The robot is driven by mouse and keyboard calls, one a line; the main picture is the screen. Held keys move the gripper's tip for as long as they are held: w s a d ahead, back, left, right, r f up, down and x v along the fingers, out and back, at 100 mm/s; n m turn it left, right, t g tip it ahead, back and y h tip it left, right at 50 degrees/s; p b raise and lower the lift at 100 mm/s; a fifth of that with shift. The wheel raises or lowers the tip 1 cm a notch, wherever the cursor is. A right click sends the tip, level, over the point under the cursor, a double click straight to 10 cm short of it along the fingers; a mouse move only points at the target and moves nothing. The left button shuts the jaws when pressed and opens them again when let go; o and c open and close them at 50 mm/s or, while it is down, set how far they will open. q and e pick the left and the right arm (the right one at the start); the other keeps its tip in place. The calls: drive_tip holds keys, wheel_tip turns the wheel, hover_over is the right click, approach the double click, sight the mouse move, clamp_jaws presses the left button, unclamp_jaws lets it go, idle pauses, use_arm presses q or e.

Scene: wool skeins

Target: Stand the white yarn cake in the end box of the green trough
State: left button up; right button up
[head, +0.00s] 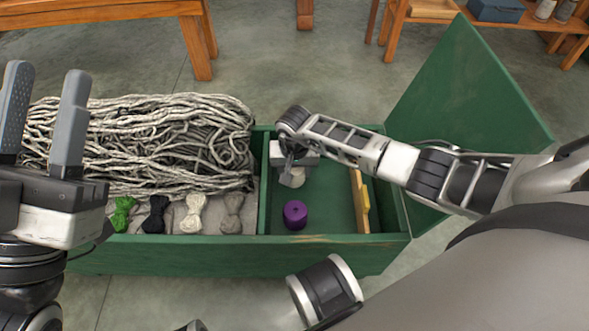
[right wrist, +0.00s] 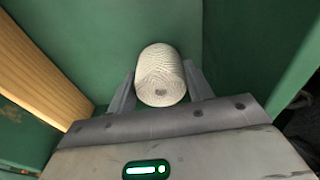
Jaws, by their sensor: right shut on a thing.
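The white yarn cake (head: 293,178) is in the end box of the green trough (head: 335,238), in the head view. My right gripper (right wrist: 160,88) is shut on the white yarn cake (right wrist: 160,72), which sits between its two fingers in the right wrist view. I cannot tell whether the cake touches the box floor. A purple yarn cake (head: 295,214) stands in the same box, nearer the front wall. My left gripper (head: 44,115) is at the far left, its two fingers apart and empty, pointing up.
A divider (head: 264,190) separates the end box from a section with a heap of grey-white yarn (head: 140,140) and several small skeins (head: 195,213). A yellowish wooden piece (head: 360,200) stands at the box's right side. An open green lid (head: 470,95) rises at right.

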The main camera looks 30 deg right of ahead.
sight(295, 169)
drive_tip(key=shift+f, duration=0.15)
use_arm(q)
drive_tip(key=shift+s+r, duration=0.1)
drive_tip(key=shift+r, duration=0.05)
use_arm(e)
drive_tip(key=o, duration=1)
drive_tip(key=shift+r, duration=0.4)
drive_tip(key=r+p, duration=0.3)
drive_tip(key=r, duration=0.2)
drive_tip(key=shift+s, duration=0.2)
use_arm(q)
wheel_tip(295, 169, down, 11)
drive_tip(key=s+n+g+y+p, duration=0.1)
drive_tip(key=n+g+y+p, duration=0.2)
drive_tip(key=n, duration=0.6)
drive_tip(key=shift+d+r+n+g+y, duration=0.2)
drive_tip(key=shift+d+n+g+y, duration=0.15)
drive_tip(key=shift+g+y, duration=1)
use_arm(e)
drive_tip(key=shift+s+a+r, duration=0.1)
drive_tip(key=shift+s+r, duration=0.05)
drive_tip(key=shift+r, duration=0.95)
drive_tip(key=shift+s+a+r, duration=0.15)
drive_tip(key=shift+r, duration=0.9)
drive_tip(key=shift+s+a+r, duration=0.1)
drive_tip(key=shift+s+r, duration=0.05)
drive_tip(key=shift+r, duration=0.95)
use_arm(q)
drive_tip(key=shift+t+y, duration=0.35)
